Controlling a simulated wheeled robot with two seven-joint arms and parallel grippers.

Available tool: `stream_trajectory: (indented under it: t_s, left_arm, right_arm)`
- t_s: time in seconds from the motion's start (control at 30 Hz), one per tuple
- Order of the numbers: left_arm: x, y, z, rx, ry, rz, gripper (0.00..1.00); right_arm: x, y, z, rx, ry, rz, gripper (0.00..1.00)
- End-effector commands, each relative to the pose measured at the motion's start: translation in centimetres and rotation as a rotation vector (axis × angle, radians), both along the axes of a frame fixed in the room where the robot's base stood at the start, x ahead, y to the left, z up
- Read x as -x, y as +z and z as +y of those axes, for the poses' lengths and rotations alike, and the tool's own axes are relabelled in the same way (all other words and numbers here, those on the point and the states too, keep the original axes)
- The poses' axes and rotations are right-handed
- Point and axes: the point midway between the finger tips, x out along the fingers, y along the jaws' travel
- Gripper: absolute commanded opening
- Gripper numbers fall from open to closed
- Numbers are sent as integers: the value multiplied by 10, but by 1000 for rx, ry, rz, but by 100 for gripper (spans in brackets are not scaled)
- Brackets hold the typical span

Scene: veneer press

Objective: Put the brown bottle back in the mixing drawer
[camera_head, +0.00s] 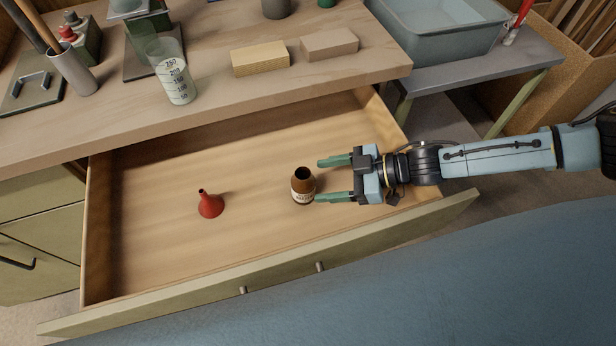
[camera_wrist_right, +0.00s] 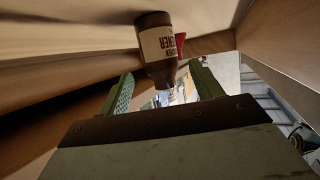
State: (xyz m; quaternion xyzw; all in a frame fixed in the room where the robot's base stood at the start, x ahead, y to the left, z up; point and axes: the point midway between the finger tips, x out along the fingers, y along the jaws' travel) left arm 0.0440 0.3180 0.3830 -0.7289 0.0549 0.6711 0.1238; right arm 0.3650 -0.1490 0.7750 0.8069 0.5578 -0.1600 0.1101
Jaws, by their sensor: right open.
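The brown bottle (camera_head: 303,187) stands upright in the open drawer (camera_head: 140,240), right of the drawer's middle, with its dark mouth open at the top. It has a pale label, which also shows on the bottle in the right wrist view (camera_wrist_right: 157,50). My right gripper (camera_head: 318,179) is open, with its green fingers pointing left at the bottle. The bottle is just beyond or at the fingertips, and the jaws do not hold it. In the right wrist view the bottle shows ahead, between the two fingers (camera_wrist_right: 164,92). My left gripper is not in view.
A red funnel (camera_head: 210,205) stands in the drawer left of the bottle. The benchtop (camera_head: 215,105) above holds a beaker (camera_head: 174,80), a yellow block (camera_head: 260,58) and a tan block (camera_head: 329,44). A blue-grey basin (camera_head: 440,35) stands at the back right. The drawer front (camera_head: 400,231) runs below my right gripper.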

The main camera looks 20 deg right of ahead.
Motion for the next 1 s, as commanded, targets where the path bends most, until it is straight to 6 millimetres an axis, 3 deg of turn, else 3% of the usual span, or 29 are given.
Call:
stream_trajectory:
  t_s: [0.13,0.33,0.77,1.0]
  left_arm:
    - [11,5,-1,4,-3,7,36]
    - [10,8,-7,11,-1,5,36]
    - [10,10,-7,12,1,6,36]
    - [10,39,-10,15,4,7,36]
  right_arm:
    - [10,13,-27,2,-3,2,65]
    - [18,20,-46,1,1,1,65]
    - [19,22,-49,0,1,1,65]
    - [19,52,-49,0,1,0,65]
